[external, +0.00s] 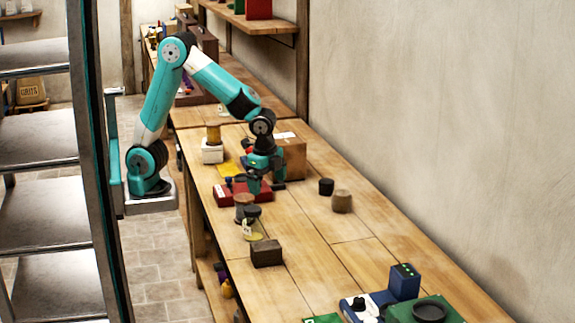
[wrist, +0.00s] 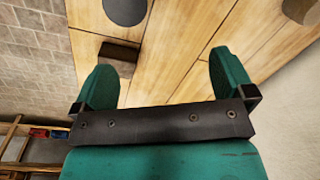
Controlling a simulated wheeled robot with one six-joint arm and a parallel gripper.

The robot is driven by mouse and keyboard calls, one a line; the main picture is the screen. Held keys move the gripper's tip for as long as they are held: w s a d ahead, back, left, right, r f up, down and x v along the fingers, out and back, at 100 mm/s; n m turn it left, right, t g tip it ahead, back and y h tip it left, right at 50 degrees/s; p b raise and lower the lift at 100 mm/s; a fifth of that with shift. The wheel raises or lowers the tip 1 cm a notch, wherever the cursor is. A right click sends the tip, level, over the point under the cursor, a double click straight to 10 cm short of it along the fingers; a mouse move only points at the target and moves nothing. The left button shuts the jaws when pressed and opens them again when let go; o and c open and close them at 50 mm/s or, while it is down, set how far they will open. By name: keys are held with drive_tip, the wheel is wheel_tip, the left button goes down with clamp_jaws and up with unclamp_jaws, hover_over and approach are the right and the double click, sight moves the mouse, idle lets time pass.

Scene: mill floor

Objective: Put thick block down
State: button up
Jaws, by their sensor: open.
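A dark brown block (external: 266,253) lies flat on the long wooden bench (external: 330,262), in front of the jars. My gripper (external: 266,187) is farther back along the bench, low over a red item, and apart from the block. In the wrist view my gripper (wrist: 162,68) has its two green fingers wide apart, with only bench planks between them. A brown block (wrist: 118,57) shows there beyond the left finger, partly behind it. I cannot tell for sure which piece is the thick block.
A red tray-like item (external: 228,192) is below my gripper, with a cardboard box (external: 290,157) behind. Jars (external: 252,222), a black cup (external: 326,187) and a round brown piece (external: 342,201) stand nearby. A blue device (external: 404,282) stands at the front.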

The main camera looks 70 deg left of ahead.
drive_tip(key=s+a+r+n+y, duration=0.15)
drive_tip(key=a+n, duration=0.25)
drive_tip(key=a, duration=0.4)
drive_tip(key=s+a+r+n, duration=0.2)
drive_tip(key=s+a+n, duration=0.15)
drive_tip(key=a, duration=0.45)
drive_tip(key=s+a+r+n+y, duration=0.1)
drive_tip(key=s+a+r+n, duration=0.1)
drive_tip(key=a+n, duration=0.45)
drive_tip(key=s+a+n+g, duration=0.1)
drive_tip(key=s+a+n, duration=0.4)
drive_tip(key=s+a, duration=0.3)
drive_tip(key=shift+s+a+r+y, duration=0.15)
drive_tip(key=shift+s+r+y, duration=0.3)
drive_tip(key=shift+s, duration=0.15)
